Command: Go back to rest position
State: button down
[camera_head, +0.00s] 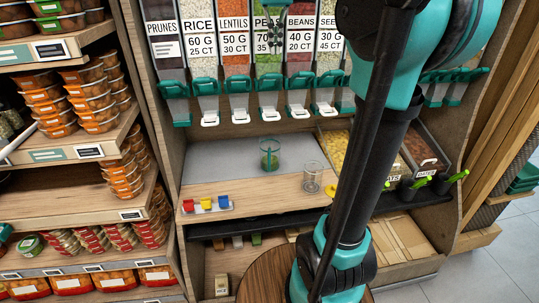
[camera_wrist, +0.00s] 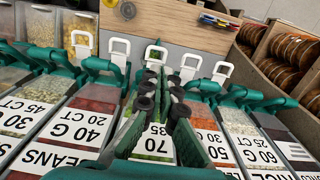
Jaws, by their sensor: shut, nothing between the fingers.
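My gripper (camera_head: 275,38) is in front of the label of the peas dispenser (camera_head: 268,62) in the head view, with its fingers pointing down. In the wrist view the fingers of my gripper (camera_wrist: 163,88) are close together over the same dispenser's label, with nothing between them. My arm crosses the right side of the head view and hides part of the shelf and the dispensers there.
Below the dispensers, a glass with green contents (camera_head: 270,158) and a clear glass (camera_head: 312,178) stand on the counter (camera_head: 225,160). Small coloured blocks (camera_head: 206,203) sit at its front left edge. Food bins (camera_head: 428,155) stand at right; stacked packs (camera_head: 95,105) fill the left shelves.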

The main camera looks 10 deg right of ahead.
jog(key=shift+f, duration=0.1)
jog(key=s+d+f+t, duration=0.1)
jog(key=s+f, duration=0.1)
jog(key=f, duration=0.9)
jog(key=s+d+f+t, duration=0.1)
jog(key=f, duration=1)
jog(key=s+d+f+t, duration=0.1)
jog(key=s+f, duration=0.6)
jog(key=f, duration=0.3)
jog(key=s+d+f+t, duration=0.1)
jog(key=s+f, duration=0.7)
jog(key=f, duration=0.2)
jog(key=shift+f, duration=0.15)
